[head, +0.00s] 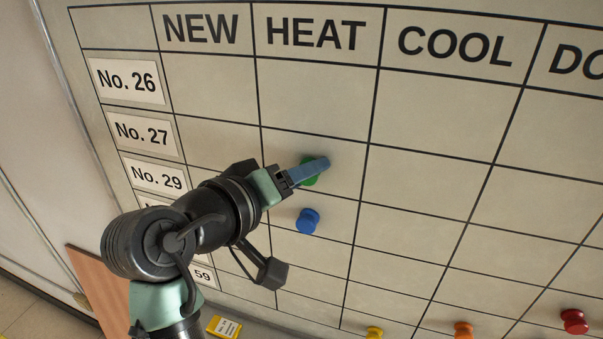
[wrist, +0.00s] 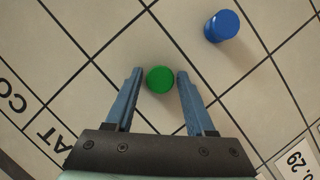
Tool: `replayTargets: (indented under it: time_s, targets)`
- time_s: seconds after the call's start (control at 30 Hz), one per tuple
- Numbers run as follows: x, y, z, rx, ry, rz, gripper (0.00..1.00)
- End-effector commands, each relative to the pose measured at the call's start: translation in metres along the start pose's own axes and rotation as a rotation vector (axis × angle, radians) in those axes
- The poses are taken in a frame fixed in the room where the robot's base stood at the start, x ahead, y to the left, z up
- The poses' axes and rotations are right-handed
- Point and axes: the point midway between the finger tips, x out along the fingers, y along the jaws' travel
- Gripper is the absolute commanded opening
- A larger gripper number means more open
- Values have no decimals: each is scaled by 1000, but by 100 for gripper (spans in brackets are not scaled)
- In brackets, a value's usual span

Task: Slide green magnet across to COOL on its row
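The green magnet (head: 311,177) is on the whiteboard in the HEAT column, on what looks like the No. 27 row. My gripper (head: 322,164) reaches it from the left and partly hides it in the head view. In the wrist view the green magnet (wrist: 160,79) sits between the two blue fingers of my gripper (wrist: 160,74). The fingers are open, with a small gap on each side of the magnet. The COOL cell (head: 425,176) on that row is empty, just right of the HEAT cell in the head view.
A blue magnet (head: 307,221) sits one row below in HEAT; it also shows in the wrist view (wrist: 222,26). Yellow (head: 374,333), orange (head: 463,330) and red (head: 574,321) magnets are low on the board. The board right of the green magnet is clear.

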Motion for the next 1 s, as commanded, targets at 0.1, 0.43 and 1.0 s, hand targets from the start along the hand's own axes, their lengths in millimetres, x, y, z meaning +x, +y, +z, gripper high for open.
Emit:
replayTargets:
  time_s: [0.1,0.43,1.0]
  targets:
    - [0,0,0,0,0,0,31]
    - [0,1,0,0,0,0,0]
    - [7,21,18,0,-1,2,0]
